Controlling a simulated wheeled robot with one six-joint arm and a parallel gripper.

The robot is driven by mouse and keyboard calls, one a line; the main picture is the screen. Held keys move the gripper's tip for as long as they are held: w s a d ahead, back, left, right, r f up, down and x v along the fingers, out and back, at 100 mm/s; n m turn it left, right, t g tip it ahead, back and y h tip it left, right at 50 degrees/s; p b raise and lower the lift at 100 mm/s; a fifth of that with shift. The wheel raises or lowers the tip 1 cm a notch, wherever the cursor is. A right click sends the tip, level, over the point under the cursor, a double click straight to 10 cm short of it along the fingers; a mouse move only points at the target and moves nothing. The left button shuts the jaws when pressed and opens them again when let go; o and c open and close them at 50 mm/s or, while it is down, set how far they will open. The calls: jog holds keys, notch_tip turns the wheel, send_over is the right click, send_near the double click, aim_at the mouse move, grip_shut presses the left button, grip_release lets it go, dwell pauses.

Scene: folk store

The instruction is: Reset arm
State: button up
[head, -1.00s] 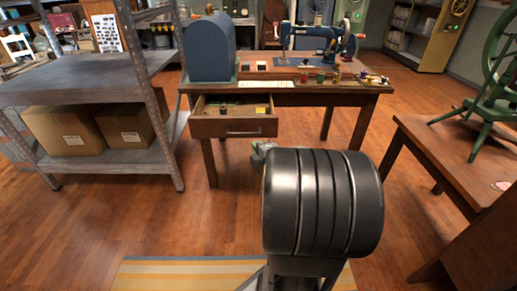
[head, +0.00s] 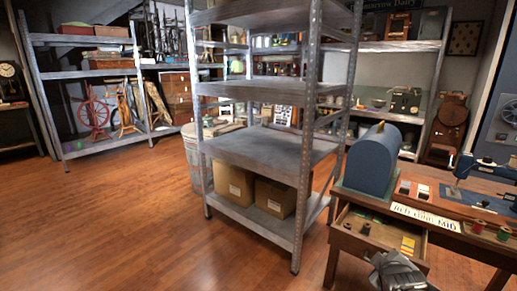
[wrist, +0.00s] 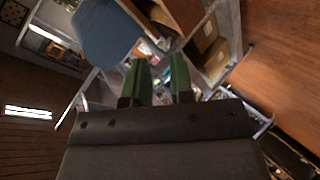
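My gripper (wrist: 160,78) shows in the wrist view as two green fingers with a gap between them. It is open, and nothing shows between the fingers. In the head view, a dark grey part of my arm (head: 396,272) shows at the bottom right, in front of the open drawer (head: 372,236). The fingers cannot be made out there. The wrist view is tilted, with the blue domed case (wrist: 106,32) beyond the fingers at upper left and cardboard boxes (wrist: 207,40) at upper right.
A grey metal shelf unit (head: 262,148) with boxes below stands mid-view. The wooden table (head: 455,240) carries the blue domed case (head: 371,160) and a sewing machine (head: 485,178). The wooden floor at left (head: 110,210) is clear.

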jog(key=s+a+r+m+g+y+p, duration=0.2)
jog(key=s+a+r+p, duration=0.3)
jog(key=a+r+p, duration=0.3)
jog(key=s+a+r+m+g+y+p, duration=0.2)
jog(key=s+a+r+m+g+p, duration=0.3)
jog(key=a+r+p, duration=0.3)
notch_tip(320, 180, up, 5)
jog(key=p, duration=0.3)
jog(key=shift+s+a+r+y, duration=0.15)
jog(key=shift+s+a+y, duration=0.2)
jog(key=shift+a+y, duration=0.05)
jog(key=shift+d, duration=0.15)
